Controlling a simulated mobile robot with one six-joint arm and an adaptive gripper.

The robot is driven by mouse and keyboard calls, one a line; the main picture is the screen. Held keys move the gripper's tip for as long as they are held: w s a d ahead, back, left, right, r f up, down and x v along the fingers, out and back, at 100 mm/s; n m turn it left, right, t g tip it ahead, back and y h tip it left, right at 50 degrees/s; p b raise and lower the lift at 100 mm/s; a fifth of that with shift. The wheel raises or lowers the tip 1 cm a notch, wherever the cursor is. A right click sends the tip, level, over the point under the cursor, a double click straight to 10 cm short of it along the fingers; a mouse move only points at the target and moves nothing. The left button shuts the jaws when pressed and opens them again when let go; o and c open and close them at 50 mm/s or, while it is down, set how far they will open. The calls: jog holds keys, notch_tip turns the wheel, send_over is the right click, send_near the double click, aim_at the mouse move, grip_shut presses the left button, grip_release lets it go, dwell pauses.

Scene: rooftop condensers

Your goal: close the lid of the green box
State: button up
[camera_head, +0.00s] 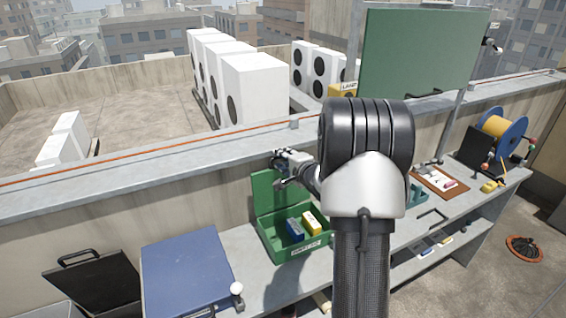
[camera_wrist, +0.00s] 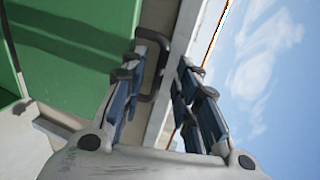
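The green box (camera_head: 268,240) stands on the grey bench with its lid (camera_head: 268,192) raised, roughly upright at the back. A blue block (camera_head: 295,230) and a yellow block (camera_head: 311,223) are inside. My gripper (camera_head: 280,160) is at the top edge of the raised lid, partly hidden by my arm. In the wrist view the green lid (camera_wrist: 80,50) fills the left side, and a dark handle (camera_wrist: 163,65) lies by its edge. My gripper (camera_wrist: 169,52) is open there, its fingers apart with part of the handle between them; contact cannot be told.
A closed blue box (camera_head: 187,270) and an open black lid (camera_head: 95,285) stand to the left. A clipboard (camera_head: 440,182) and a cable reel (camera_head: 503,133) are to the right. The concrete parapet (camera_head: 150,170) runs behind the bench. A green board (camera_head: 420,50) rises behind my arm.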

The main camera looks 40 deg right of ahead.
jog(key=shift+w+f, duration=0.1)
jog(key=shift+w, duration=0.2)
jog(key=shift+c, duration=0.5)
grip_shut()
